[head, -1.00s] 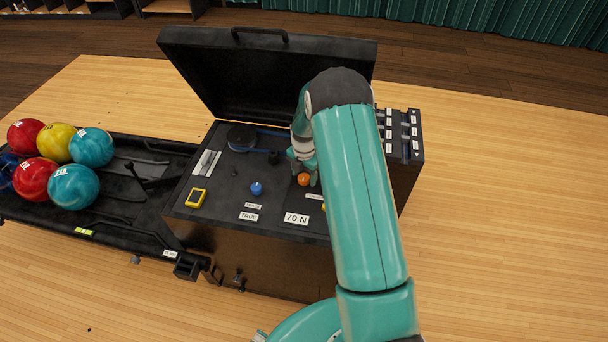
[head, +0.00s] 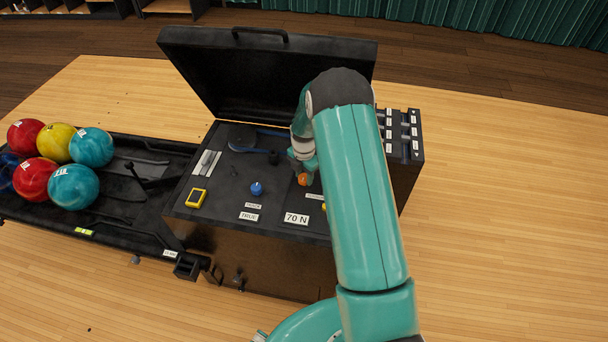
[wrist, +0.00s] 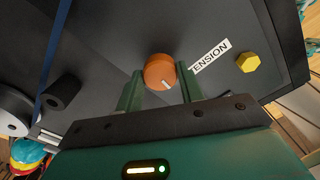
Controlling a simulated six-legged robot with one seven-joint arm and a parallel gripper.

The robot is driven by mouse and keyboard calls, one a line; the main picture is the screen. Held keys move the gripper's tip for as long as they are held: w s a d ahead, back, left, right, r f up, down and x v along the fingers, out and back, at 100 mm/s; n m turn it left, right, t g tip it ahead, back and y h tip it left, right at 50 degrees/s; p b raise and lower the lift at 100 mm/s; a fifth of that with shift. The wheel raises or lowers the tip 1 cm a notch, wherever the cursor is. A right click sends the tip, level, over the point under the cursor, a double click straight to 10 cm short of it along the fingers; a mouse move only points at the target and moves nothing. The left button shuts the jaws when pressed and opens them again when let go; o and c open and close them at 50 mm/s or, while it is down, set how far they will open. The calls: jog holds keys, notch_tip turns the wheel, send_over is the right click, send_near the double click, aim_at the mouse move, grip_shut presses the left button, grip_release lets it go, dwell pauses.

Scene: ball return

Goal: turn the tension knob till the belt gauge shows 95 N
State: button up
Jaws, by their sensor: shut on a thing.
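The tension knob (wrist: 158,72) is a round orange knob with a small white mark. A white label ending in "ENSION" (wrist: 212,54) lies beside it in the wrist view. The knob also shows in the head view (head: 303,180), partly covered by my gripper. My gripper (wrist: 160,84) is shut on the knob, one finger on each side. The blue belt (wrist: 54,55) runs along the left in the wrist view.
A blue knob (head: 257,188) and a yellow-framed device (head: 196,198) sit on the panel. A yellow hexagonal knob (wrist: 248,62) is right of the label. The raised lid (head: 260,80) stands behind. Several balls (head: 74,187) rest on the rack at left.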

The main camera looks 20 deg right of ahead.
jog(key=m, duration=0.5)
jog(key=shift+m, duration=0.4)
jog(key=m, duration=1.2)
jog(key=shift+m, duration=0.4)
jog(key=m, duration=1.1)
jog(key=shift+m, duration=0.3)
jog(key=m, duration=1.2)
jog(key=shift+m, duration=0.4)
jog(key=m, duration=0.5)
jog(key=shift+m, duration=0.3)
